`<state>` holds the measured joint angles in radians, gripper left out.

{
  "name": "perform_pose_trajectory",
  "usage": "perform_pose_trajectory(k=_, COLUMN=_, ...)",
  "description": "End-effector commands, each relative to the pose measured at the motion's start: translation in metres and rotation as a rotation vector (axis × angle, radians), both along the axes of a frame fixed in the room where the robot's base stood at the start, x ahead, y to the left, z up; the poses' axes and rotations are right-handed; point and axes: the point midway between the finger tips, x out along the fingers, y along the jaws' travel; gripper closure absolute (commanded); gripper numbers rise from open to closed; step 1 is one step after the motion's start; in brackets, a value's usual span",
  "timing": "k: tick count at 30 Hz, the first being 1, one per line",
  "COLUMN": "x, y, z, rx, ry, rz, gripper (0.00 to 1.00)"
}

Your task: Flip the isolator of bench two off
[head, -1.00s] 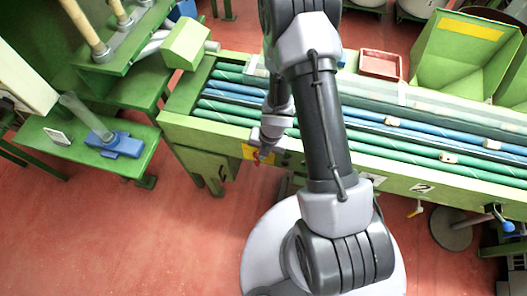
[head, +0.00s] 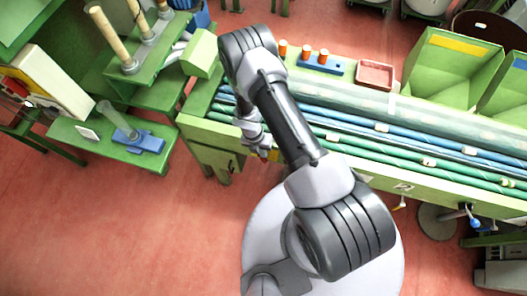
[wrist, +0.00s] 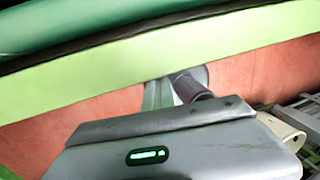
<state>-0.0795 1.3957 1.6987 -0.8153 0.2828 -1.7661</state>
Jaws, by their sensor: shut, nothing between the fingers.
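A long green bench (head: 345,168) runs across the head view, with a white plate marked 2 (head: 403,187) on its front rail. A yellow plate (head: 275,155) shows on the front near the left end, mostly hidden by my gripper (head: 264,154). Any switch handle there is hidden, so I cannot tell its position. My gripper is shut and empty, close to the bench front; contact cannot be told. In the wrist view my gripper's housing fills the lower part, below a pale green rail (wrist: 130,75); the fingertips are not clear.
Blue and green tubes (head: 380,127) lie along the bench top. A blue block with orange-topped stoppers (head: 320,64) and a red tray (head: 375,75) stand behind. A blue stand (head: 138,142) sits on a green side table at left. The red floor (head: 130,235) at front left is clear.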

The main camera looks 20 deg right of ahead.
Motion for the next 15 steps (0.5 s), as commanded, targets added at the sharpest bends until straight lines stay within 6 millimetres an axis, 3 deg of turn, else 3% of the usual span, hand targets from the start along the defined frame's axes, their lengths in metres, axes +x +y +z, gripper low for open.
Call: perform_pose_trajectory(k=15, x=0.011, y=0.018, z=-0.007, rx=-0.063, ry=0.053, rz=-0.003, gripper=1.00)
